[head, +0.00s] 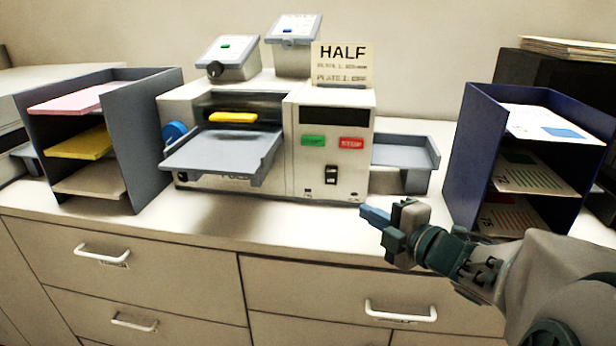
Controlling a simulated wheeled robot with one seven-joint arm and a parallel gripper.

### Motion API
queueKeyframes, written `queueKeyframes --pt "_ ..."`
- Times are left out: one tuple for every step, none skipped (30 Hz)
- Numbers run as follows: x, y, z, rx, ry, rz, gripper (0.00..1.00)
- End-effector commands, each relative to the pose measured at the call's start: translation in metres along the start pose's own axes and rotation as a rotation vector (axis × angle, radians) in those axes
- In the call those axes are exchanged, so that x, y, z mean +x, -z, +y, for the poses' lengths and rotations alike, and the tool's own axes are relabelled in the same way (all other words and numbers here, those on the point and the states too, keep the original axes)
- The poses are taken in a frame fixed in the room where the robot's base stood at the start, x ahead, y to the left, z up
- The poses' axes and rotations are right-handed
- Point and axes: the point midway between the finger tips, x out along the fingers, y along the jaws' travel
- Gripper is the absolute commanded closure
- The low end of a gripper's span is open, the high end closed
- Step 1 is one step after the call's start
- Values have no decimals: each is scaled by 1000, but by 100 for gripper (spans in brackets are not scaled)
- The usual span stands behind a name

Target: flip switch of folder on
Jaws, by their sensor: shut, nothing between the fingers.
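The folder (272,183) is a cream paper-folding machine in the middle of the counter. Its front panel has a dark display, a green button (312,141), a red stop button (352,143) and, below them, a small black-and-white rocker switch (331,174). I cannot tell which way the switch is tilted. My gripper (364,211) is shut and empty. It appears to the right of and below the switch, near the counter's front edge, with its fingertips pointing left toward the machine and apart from it.
A grey feed tray (225,150) juts from the machine's front, and a grey side tray (405,155) is on its right. A grey paper rack (146,135) stands left, a navy rack (470,150) right. Drawers with white handles (401,311) are below the counter.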

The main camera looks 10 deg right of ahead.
Motion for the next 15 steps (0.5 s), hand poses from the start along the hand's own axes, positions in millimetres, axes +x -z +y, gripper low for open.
queueKeyframes --pt "0 0 0 -1 0 2 100" --pt "0 0 0 -1 0 2 100" --pt "0 0 0 -1 0 2 100" --pt "0 0 0 -1 0 2 100" --pt "0 0 0 -1 0 2 100" --pt "0 0 0 -1 0 1 100" --pt "0 0 0 0 0 1 100" --pt "0 0 0 0 0 1 100" --pt "1 0 0 0 0 1 100" --pt "2 0 0 0 0 1 100" --pt "3 0 0 0 0 2 100" --pt "6 0 0 0 1 2 100" --pt "9 0 0 -1 0 3 100" --pt "13 0 0 -1 0 3 100" --pt "19 1 0 -1 1 4 100"
